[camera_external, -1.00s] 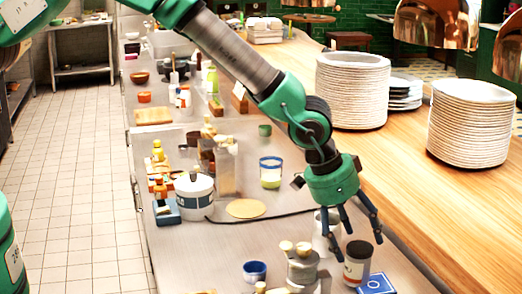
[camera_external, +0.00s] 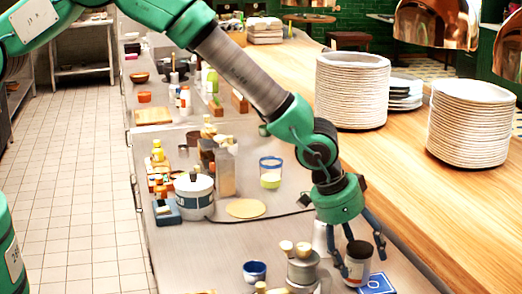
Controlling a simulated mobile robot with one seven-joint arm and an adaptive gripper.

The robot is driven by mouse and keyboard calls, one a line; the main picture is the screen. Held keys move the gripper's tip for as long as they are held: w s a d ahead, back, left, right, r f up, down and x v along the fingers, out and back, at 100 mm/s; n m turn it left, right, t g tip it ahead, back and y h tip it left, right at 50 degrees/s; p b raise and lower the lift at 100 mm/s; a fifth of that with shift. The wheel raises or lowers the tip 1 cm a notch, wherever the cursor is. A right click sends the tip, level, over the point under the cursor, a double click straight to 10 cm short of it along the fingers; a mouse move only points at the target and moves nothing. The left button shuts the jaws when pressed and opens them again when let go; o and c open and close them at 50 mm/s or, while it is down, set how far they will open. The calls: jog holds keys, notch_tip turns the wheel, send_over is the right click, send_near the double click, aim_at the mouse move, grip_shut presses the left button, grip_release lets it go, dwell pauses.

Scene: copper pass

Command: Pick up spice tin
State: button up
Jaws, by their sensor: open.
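A small cylindrical tin, white with a dark band and dark top (camera_external: 357,272), stands upright on the metal counter at the lower right; it looks like the spice tin, though its label is too small to read. My gripper (camera_external: 363,258) is open and points down over it. One finger is at the tin's left side and another is off its right side. The fingertips are low, around the tin's upper part; whether they touch it cannot be told. The gripper holds nothing.
A blue card or box (camera_external: 377,284) lies right of the tin. A metal canister with utensils (camera_external: 301,270) stands left, with a white container (camera_external: 320,236) behind. A blue bowl (camera_external: 254,272) sits farther left. The raised wooden ledge (camera_external: 425,215) with plate stacks (camera_external: 352,90) runs along the right.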

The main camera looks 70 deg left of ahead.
jog(key=c, duration=1.3)
jog(key=shift+r, duration=0.1)
jog(key=shift+r, duration=4.95)
